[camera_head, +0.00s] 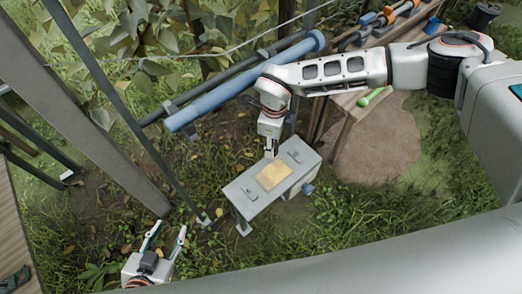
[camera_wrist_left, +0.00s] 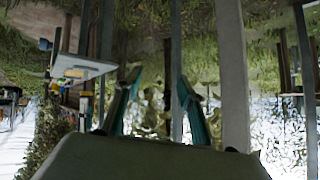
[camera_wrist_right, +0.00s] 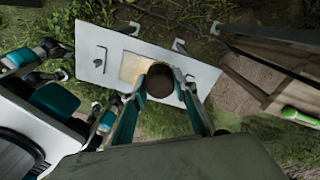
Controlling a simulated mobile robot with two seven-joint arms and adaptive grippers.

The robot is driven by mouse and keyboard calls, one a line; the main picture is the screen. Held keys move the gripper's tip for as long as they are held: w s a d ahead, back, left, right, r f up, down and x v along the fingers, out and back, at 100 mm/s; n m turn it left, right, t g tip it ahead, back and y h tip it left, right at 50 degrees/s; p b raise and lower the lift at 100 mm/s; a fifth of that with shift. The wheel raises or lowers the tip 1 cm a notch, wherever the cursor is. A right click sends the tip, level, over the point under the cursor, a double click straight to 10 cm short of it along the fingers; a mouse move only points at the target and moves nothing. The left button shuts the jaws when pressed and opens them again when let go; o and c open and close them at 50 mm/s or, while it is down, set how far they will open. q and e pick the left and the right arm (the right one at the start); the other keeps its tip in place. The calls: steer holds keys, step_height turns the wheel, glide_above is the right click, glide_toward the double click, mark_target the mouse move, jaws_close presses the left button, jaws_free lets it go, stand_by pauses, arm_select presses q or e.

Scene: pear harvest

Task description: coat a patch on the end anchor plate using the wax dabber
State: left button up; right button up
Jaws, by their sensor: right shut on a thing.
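The end anchor plate (camera_head: 243,193) is a pale grey slab on short legs in the middle of the head view, with a tan square patch (camera_head: 274,174) on top. In the right wrist view the plate (camera_wrist_right: 92,42) lies beyond the fingers, and the tan patch (camera_wrist_right: 130,68) is partly covered. My right gripper (camera_head: 270,152) points down at the patch's far edge. It is shut on the wax dabber (camera_wrist_right: 160,82), whose round brown end shows between the fingers; whether it touches the plate cannot be told. My left gripper (camera_head: 165,238) is open and empty at the lower left.
A blue pipe (camera_head: 245,84) runs behind the plate. A wooden bench (camera_head: 348,103) at the upper right bears a green-handled tool (camera_head: 372,97) and orange tools (camera_head: 388,17). Grey posts (camera_head: 100,130) stand at the left. Grass and bare soil surround the plate.

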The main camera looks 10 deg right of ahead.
arm_select(q)
steer(key=shift+s+a+p, duration=0.1)
steer(key=shift+s+p, duration=0.25)
steer(key=shift+s, duration=0.05)
stand_by(0.6)
